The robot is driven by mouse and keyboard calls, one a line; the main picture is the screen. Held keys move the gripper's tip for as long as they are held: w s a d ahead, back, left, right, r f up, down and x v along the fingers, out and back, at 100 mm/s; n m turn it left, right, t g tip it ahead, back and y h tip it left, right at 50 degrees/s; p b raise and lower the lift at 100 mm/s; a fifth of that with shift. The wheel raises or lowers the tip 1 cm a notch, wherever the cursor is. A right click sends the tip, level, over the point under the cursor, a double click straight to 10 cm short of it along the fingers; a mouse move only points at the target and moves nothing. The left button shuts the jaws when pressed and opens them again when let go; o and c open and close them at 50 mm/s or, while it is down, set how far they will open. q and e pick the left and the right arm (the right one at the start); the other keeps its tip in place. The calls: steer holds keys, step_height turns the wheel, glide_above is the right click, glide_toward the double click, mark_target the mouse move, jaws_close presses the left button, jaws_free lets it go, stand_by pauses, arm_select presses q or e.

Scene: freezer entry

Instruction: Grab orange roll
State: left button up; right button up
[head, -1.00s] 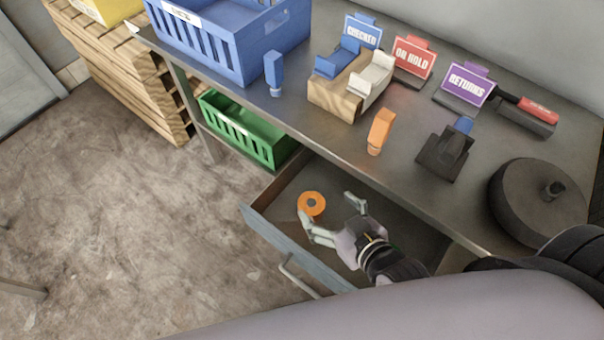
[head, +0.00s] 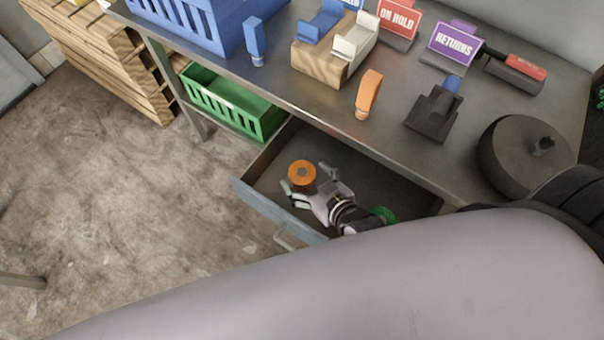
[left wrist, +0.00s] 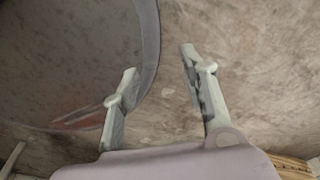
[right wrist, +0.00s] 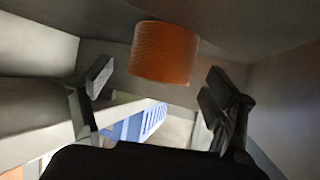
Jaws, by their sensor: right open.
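The orange roll (head: 302,173) stands in the open drawer, near its left end. In the right wrist view the roll (right wrist: 165,54) shows its side, ahead of and between the fingers. My right gripper (head: 308,176) is open inside the drawer, with its fingers pointing at the roll, one on either side of its near edge. In the right wrist view the fingers (right wrist: 158,85) are wide apart with nothing held. My left gripper (left wrist: 160,82) shows in the left wrist view, open and empty above the floor. It is not seen in the head view.
The drawer front (head: 262,208) and side walls surround my right gripper, and the table edge (head: 400,165) overhangs behind. A green roll-like thing (head: 383,214) lies beside my right wrist. A green crate (head: 228,100) stands left of the drawer. An orange tool (head: 369,95) and a black holder (head: 433,112) stand on the table.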

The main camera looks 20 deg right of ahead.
steer(key=x, duration=0.2)
steer(key=shift+w+f, duration=0.1)
steer(key=shift+w, duration=0.15)
steer(key=shift+w+a+f, duration=0.1)
steer(key=c, duration=1.3)
arm_select(q)
steer(key=shift+s, duration=0.7)
arm_select(e)
steer(key=shift+c, duration=0.3)
